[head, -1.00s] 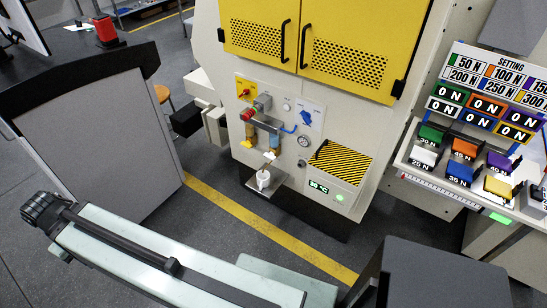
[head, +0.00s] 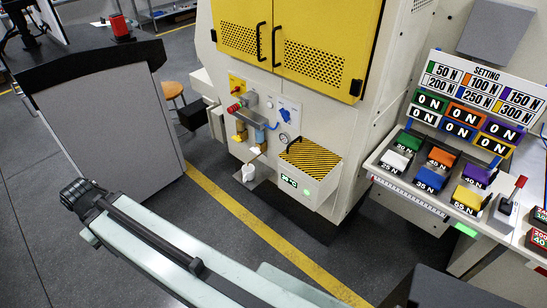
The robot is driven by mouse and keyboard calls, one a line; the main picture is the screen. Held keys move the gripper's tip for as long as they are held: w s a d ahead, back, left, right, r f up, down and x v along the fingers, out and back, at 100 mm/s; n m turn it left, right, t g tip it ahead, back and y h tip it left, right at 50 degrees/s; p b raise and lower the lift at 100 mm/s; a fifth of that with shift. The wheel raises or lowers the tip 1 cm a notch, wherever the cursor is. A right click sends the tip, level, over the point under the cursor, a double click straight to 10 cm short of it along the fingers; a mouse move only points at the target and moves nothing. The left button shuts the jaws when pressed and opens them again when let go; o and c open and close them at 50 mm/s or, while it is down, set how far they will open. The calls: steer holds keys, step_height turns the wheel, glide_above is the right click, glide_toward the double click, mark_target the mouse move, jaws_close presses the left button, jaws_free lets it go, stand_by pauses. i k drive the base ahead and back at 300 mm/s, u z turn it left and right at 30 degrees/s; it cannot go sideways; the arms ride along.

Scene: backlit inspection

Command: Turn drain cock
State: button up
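The small air unit (head: 252,122) is on the front of the pale machine, with amber and blue bowls and a red knob (head: 234,108). My pale green arm link (head: 165,250) crosses the lower left, well in front of the machine. I do not see my gripper's fingers.
Yellow doors (head: 295,40) are above the unit, and a striped hatch (head: 312,155) is to its right. A grey cabinet (head: 105,130) stands at left. A bench (head: 440,185) with coloured weights is at right. The floor around the yellow line (head: 240,220) is clear.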

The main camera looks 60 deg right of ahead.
mark_target(256, 150)
steer(key=u, duration=0.15)
steer(key=i, duration=0.85)
steer(key=z, duration=0.05)
